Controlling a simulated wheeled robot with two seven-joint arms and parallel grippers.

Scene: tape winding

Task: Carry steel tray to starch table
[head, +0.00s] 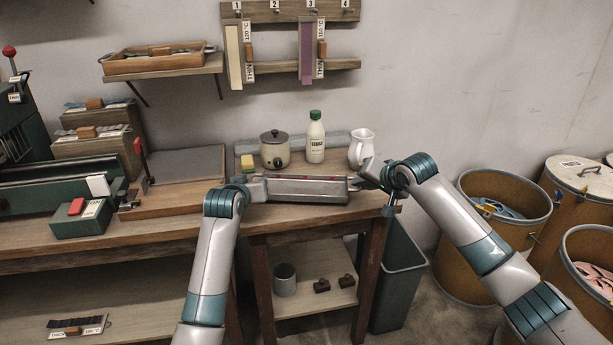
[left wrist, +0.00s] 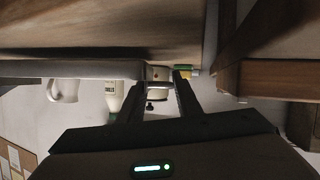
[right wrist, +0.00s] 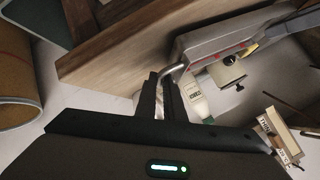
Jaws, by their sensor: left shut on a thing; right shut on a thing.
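The steel tray (head: 300,190) is a long grey pan with red marks inside. It is over the front part of the starch table (head: 300,224), in front of the cooker, bottle and jug. My left gripper (head: 254,187) is shut on the tray's left end. My right gripper (head: 368,178) is shut on its right end. In the right wrist view the fingers (right wrist: 160,82) close on the tray's bent handle (right wrist: 173,74). In the left wrist view the fingers (left wrist: 160,82) hide most of the grip. I cannot tell whether the tray touches the tabletop.
A cooker (head: 275,149), a green-capped bottle (head: 315,140) and a white jug (head: 361,148) stand behind the tray. A yellow sponge (head: 247,162) is at the back left. A bin (head: 400,285) stands right of the table, with drums (head: 505,215) beyond. A workbench (head: 130,238) adjoins at left.

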